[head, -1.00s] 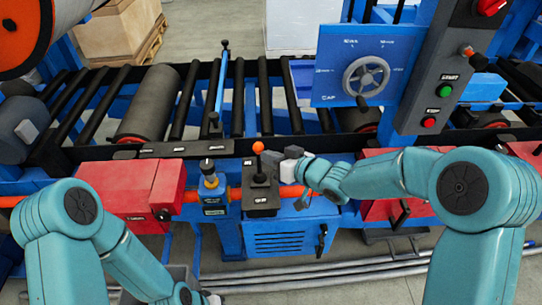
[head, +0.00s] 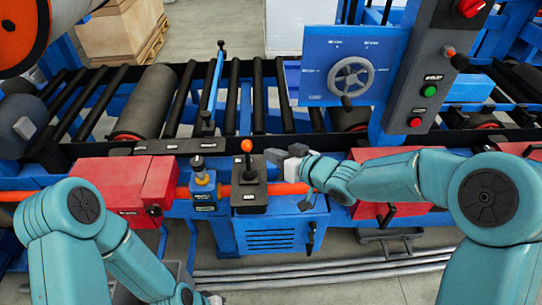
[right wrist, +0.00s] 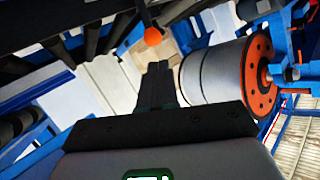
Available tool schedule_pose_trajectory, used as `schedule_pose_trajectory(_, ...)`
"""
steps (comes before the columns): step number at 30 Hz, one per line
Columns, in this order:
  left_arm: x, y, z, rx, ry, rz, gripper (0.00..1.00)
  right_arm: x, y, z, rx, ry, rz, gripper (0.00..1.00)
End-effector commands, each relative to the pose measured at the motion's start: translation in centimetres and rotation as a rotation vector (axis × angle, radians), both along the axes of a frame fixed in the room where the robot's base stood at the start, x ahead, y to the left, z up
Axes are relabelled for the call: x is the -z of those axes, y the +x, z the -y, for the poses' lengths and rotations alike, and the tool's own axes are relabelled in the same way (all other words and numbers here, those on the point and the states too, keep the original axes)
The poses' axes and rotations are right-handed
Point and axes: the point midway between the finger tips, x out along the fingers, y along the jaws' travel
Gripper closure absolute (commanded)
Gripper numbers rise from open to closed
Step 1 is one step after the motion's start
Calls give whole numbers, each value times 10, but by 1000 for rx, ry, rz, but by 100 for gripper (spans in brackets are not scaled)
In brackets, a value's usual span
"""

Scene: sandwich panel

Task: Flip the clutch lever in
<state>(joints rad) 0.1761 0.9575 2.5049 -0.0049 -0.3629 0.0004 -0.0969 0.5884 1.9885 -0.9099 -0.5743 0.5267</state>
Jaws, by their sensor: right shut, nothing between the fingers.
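The clutch lever is a short black stick with an orange ball knob (head: 247,146). It stands about upright on a black labelled box (head: 249,195) at the front of the machine. My right gripper (head: 271,155) is shut and empty, just right of the lever at about knob height. A contact cannot be made out. In the right wrist view the orange knob (right wrist: 153,36) shows just beyond my shut fingers (right wrist: 159,82). My left gripper (head: 212,299) is only partly in view at the bottom edge, and its fingers cannot be made out.
Red boxes (head: 128,188) flank the front rail. A blue panel with a handwheel (head: 351,80) and a grey button post (head: 430,75) rise behind my right arm. Rollers lie behind the lever.

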Motion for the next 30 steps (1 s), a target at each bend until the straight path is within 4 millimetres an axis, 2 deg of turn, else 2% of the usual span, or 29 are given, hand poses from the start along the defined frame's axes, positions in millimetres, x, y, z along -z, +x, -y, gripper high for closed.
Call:
schedule_pose_trajectory(13,-2,0,0,0,0,0,57,-38,-40,46,1,0,-1,100)
schedule_pose_trajectory(30,-2,0,0,0,0,0,57,-41,-47,54,-1,-1,-3,100)
